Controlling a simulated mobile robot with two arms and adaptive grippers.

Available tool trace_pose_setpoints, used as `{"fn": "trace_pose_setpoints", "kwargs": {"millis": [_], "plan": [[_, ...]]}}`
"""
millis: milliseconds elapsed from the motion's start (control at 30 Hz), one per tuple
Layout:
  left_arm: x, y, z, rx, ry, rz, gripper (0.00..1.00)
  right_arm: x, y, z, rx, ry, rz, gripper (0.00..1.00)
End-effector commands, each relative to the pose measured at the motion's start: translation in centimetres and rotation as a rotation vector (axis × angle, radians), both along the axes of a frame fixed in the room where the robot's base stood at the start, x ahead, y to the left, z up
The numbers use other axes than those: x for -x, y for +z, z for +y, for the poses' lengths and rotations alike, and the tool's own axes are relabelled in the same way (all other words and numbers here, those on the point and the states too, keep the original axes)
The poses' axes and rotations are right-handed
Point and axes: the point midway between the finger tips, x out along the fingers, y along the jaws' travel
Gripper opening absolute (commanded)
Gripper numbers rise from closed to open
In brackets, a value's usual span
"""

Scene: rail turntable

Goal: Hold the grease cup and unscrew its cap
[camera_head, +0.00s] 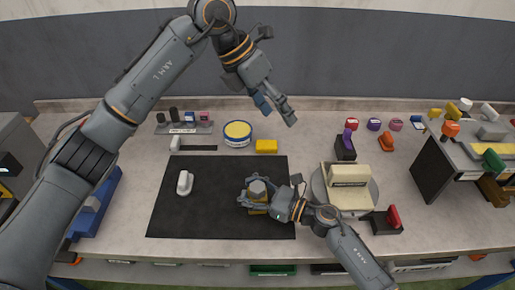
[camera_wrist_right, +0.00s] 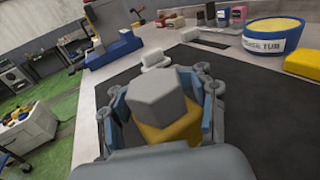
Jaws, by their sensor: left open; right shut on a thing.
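The grease cup has a yellow body (camera_head: 256,210) and a grey six-sided cap (camera_head: 257,188). It is upright over the right part of the black mat (camera_head: 205,215). My right gripper (camera_head: 256,197) is shut around the cup from the right. In the right wrist view its blue-padded fingers sit on both sides of the yellow body (camera_wrist_right: 172,130), with the grey cap (camera_wrist_right: 158,94) on top and clear of the fingers. Whether the cup touches the mat is hidden. My left gripper (camera_head: 277,108) is open and empty, high above the back of the bench, apart from the cup.
A white handled piece (camera_head: 184,183) lies on the mat's left part. Behind the mat are a blue grease tub (camera_head: 238,134) and a yellow block (camera_head: 267,147). A round turntable with a cream block (camera_head: 348,175) stands right of the cup. The mat's middle is clear.

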Motion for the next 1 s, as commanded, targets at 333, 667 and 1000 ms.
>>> {"fn": "trace_pose_setpoints", "kwargs": {"millis": [333,667,1000], "plan": [[2.7,-7.7,2.8,-0.456,-0.197,-0.045,0.66,0.0,-0.1,0.0,0.002,-0.001,0.000,0.00],[3.0,-10.9,3.5,-0.515,-0.221,-0.043,0.66,0.0,-0.1,0.0,0.001,0.000,0.000,0.00],[3.1,-17.3,3.5,-0.513,-0.220,-0.042,0.66,0.0,0.0,0.0,0.001,0.000,0.000,0.00]]}}
